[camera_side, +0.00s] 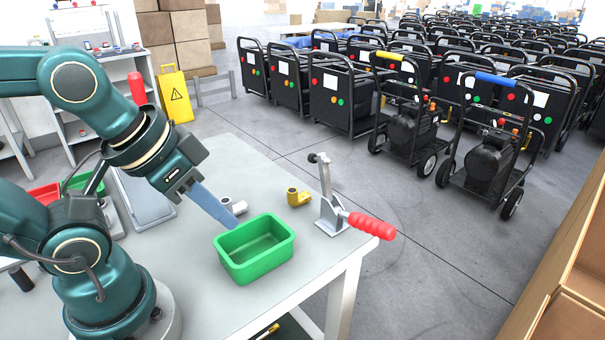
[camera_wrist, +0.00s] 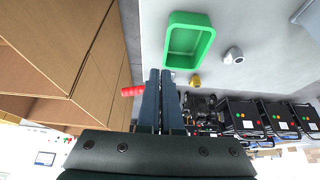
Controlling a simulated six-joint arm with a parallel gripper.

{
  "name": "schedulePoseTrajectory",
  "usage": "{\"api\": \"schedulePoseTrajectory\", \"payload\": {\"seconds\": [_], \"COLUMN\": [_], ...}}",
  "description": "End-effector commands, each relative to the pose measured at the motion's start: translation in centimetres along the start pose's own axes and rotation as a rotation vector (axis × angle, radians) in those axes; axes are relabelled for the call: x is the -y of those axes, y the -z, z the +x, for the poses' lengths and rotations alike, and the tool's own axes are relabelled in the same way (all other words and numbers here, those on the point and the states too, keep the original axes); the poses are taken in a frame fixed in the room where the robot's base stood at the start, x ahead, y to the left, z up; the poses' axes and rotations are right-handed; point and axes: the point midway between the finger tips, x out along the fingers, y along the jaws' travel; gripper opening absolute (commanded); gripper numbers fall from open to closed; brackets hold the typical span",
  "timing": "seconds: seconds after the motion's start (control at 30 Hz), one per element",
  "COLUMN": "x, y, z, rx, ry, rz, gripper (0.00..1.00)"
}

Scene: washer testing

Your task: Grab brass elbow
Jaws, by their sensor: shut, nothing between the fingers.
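The brass elbow (camera_side: 298,198) stands on the grey table, behind and to the right of the green bin (camera_side: 262,269). In the wrist view the elbow (camera_wrist: 195,81) is small, to the right of the fingertips and just below the bin (camera_wrist: 167,40). My gripper (camera_side: 235,224) points down and to the right, with its tips near the bin's back left edge in the side view. In the wrist view the gripper (camera_wrist: 160,73) has its two long blue-grey fingers close together, with nothing between them. The gripper is apart from the elbow.
A grey fitting (camera_side: 236,206) is on the table beside the elbow, close to my fingertips in the side view. A metal toggle clamp with a red handle (camera_side: 372,226) stands right of the elbow at the table edge. The green bin looks empty.

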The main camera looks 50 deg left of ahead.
Motion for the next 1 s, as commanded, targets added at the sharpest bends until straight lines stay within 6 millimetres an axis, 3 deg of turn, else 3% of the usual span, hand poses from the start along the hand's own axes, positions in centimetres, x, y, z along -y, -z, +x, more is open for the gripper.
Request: {"api": "schedulePoseTrajectory", "payload": {"seconds": [0.03, 0.1, 0.17, 0.57, 0.77, 1.0], "x": [0.0, 0.0, 0.0, 0.2, 3.6, 7.1], "y": [0.0, 0.0, 0.0, -0.3, 0.8, 3.2], "z": [0.0, 0.0, 0.0, 0.0, -0.6, 0.1], "rx": [0.000, 0.000, 0.000, 0.016, 0.100, 0.314], "ry": [0.000, 0.000, 0.000, 0.011, 0.160, 0.306], "rz": [0.000, 0.000, 0.000, 0.055, 0.354, 0.737], "gripper": [0.23, 0.50, 0.70, 0.70, 0.70, 0.70]}}
